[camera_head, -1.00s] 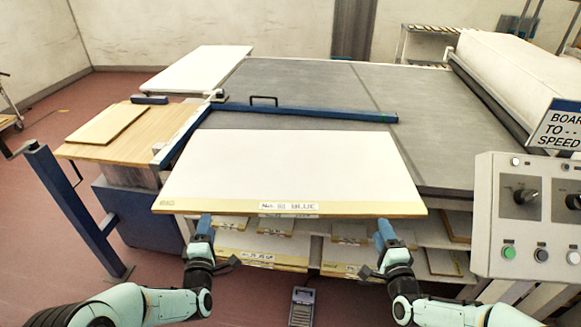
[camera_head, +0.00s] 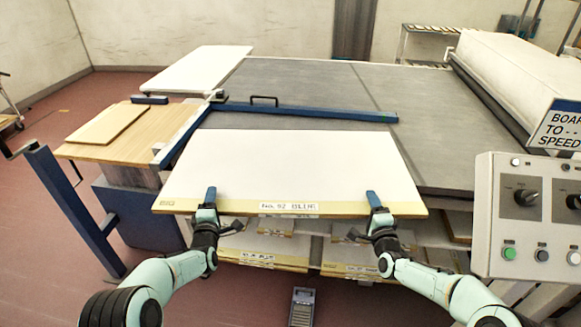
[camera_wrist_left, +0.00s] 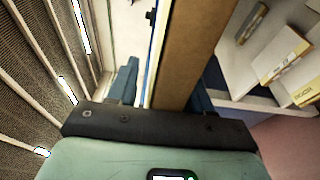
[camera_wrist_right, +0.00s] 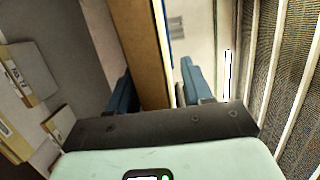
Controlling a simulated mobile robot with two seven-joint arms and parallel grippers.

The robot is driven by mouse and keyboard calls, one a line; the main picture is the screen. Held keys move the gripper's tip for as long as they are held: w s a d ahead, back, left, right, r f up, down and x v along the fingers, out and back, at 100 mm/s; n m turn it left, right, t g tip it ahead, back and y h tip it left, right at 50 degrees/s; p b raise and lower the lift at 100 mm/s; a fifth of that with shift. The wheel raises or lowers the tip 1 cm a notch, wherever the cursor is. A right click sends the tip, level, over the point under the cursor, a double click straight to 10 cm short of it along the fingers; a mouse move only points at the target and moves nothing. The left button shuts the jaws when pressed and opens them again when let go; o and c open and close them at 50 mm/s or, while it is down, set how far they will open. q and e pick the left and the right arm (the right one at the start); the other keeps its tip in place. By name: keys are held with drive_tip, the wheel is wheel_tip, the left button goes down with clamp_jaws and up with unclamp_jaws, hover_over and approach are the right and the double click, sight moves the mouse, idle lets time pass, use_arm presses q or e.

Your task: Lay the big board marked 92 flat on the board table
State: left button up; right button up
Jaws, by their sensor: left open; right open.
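A blue bar (camera_head: 300,112) with a handle crosses the table behind the board. A wooden side table (camera_head: 125,150) stands left, a control panel (camera_head: 525,220) right. Boards lie on shelves below (camera_head: 265,262). The grey surface behind the bar is clear.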

use_arm(q)
clamp_jaws()
use_arm(e)
clamp_jaws()
idle(1.0)
